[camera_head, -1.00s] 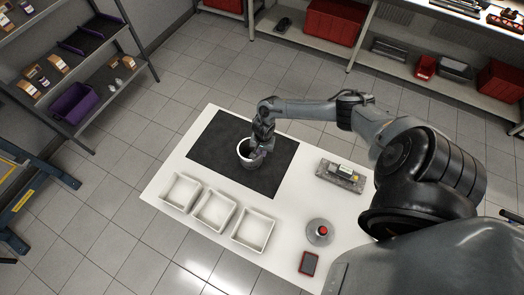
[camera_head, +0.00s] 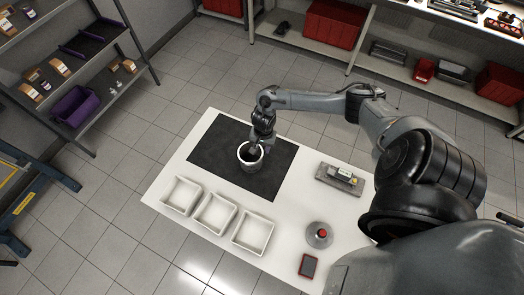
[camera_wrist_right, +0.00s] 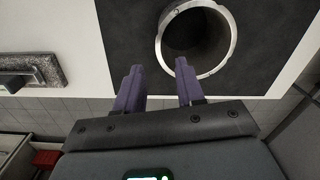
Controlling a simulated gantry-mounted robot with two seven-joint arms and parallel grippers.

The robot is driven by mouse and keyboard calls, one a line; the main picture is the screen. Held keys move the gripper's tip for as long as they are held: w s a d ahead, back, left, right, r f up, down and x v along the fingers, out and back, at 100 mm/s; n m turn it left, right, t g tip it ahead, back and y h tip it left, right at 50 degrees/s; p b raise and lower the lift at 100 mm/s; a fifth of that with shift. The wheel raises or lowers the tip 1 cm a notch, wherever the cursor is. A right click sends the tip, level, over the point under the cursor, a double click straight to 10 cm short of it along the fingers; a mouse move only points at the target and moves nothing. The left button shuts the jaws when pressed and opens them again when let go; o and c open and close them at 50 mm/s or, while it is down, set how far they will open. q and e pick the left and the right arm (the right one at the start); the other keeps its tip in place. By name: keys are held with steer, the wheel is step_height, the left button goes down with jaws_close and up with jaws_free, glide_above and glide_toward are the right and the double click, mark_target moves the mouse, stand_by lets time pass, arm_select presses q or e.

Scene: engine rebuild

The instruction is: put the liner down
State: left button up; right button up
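The liner (camera_head: 251,157), a grey metal cylinder with a bright rim, stands upright on the black mat (camera_head: 215,150) on the white table. In the right wrist view its open round end (camera_wrist_right: 229,50) faces me, with a dark hollow inside. My right gripper (camera_head: 262,136) is just behind the liner's far side in the head view. My left gripper is not in view.
Three white trays (camera_head: 214,212) line the table's front left edge. A grey metal block (camera_head: 339,179), a round grey piece with a red top (camera_head: 319,235) and a small red-and-black box (camera_head: 308,265) sit to the right. The mat around the liner is clear.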

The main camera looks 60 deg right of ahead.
steer(key=w+a+r+n+t+y, duration=0.15)
steer(key=a+n, duration=0.35)
steer(key=a, duration=0.6)
steer(key=a+r+n+t+h, duration=0.1)
steer(key=a+r+n+t, duration=0.2)
steer(key=a+n, duration=0.55)
steer(key=s+a+r+n+g, duration=0.1)
steer(key=s+a+r+n, duration=0.3)
steer(key=s+r, duration=0.7)
steer(key=shift+s+a+r, duration=0.25)
steer(key=shift+a+r, duration=0.3)
steer(key=shift+a, duration=0.35)
steer(key=shift+r+p, duration=0.1)
steer(key=shift+p, duration=0.25)
